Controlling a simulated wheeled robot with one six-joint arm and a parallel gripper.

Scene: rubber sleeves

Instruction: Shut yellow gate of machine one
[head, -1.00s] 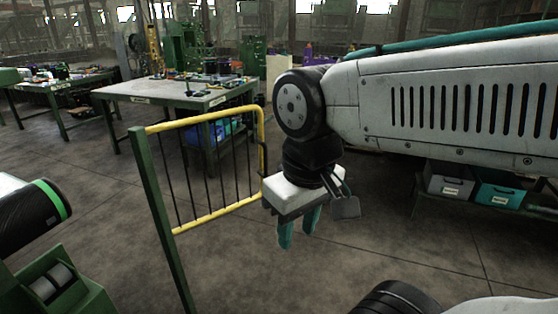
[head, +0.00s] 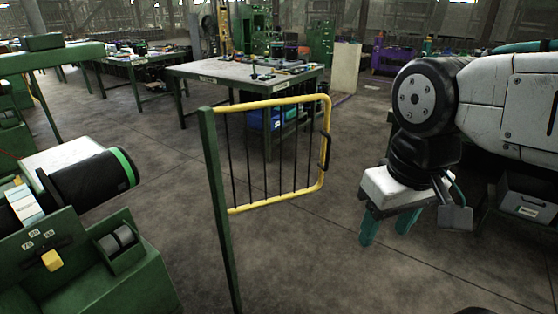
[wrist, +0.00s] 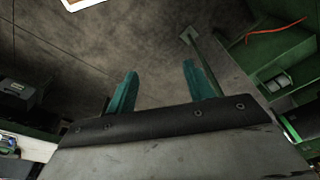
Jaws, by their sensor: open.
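The yellow gate (head: 275,105) has a yellow tube frame with dark vertical bars and is hinged on a green post (head: 218,200) in the head view. It stands swung out to the right of the post, with a dark handle (head: 326,150) on its free edge. My gripper (head: 385,232) hangs to the right of the gate, apart from it, with teal fingers pointing down. It is open and empty. In the wrist view the fingers (wrist: 160,92) are spread over bare floor. A green post-like bar (wrist: 190,38) lies beyond the right finger there.
A green machine (head: 80,255) with a black roller (head: 95,185) stands at the left. A green workbench (head: 245,75) with small items stands behind the gate. Grey bins (head: 527,207) sit at the right. The floor between gate and gripper is clear.

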